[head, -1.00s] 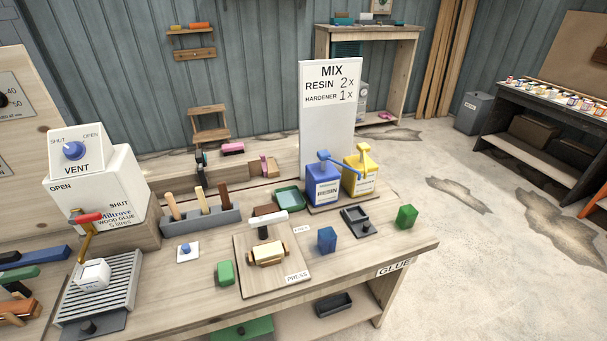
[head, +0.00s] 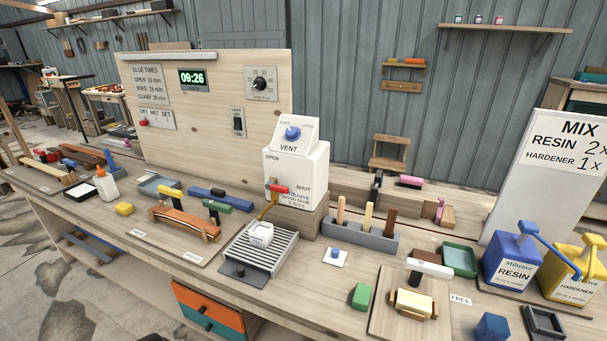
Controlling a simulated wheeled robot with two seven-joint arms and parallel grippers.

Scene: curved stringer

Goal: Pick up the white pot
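A small white pot (head: 261,235) stands on the slatted metal grate (head: 287,250) near the middle of the bench. It is under the yellow spout with the red-handled tap (head: 278,188) of the large white glue container (head: 305,177). The container sits on a wooden block behind the grate. Neither of my grippers is in view.
A clamped curved wooden piece (head: 184,222) lies left of the grate. A rack of wooden-handled tools (head: 360,236), a green block (head: 361,296) and a wooden press board (head: 385,325) are on the right. A white glue bottle (head: 106,184) stands at far left.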

